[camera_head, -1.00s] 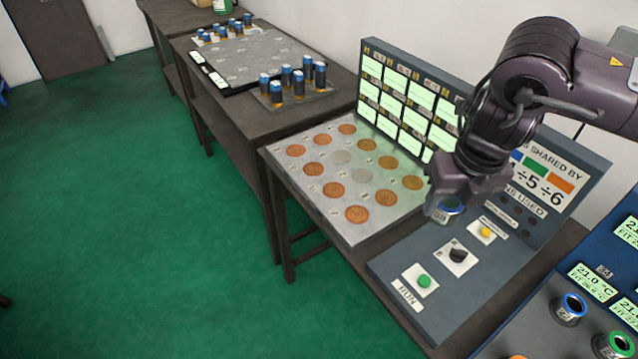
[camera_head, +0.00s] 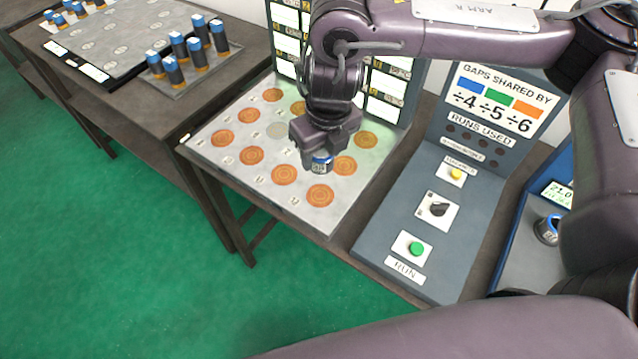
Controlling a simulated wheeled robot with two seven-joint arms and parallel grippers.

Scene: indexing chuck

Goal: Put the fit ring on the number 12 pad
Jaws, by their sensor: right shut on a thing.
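My right gripper (camera_head: 318,150) points down and is shut on a small dark ring (camera_head: 321,163) with a blue rim and a white label. It holds the ring over the pale pad board (camera_head: 262,200), near its middle right. The board carries several round orange pads, among them a front pad (camera_head: 320,195), one right of the ring (camera_head: 345,165) and one left of it (camera_head: 284,174). The gripper and arm hide part of the board. My left gripper is out of view.
A sloped control panel (camera_head: 385,240) with a green button (camera_head: 416,249), a black knob (camera_head: 438,209) and a yellow button (camera_head: 456,174) stands right of the board. Lit screens (camera_head: 385,84) rise behind the board. Blue-topped cylinders (camera_head: 198,55) stand on the left table.

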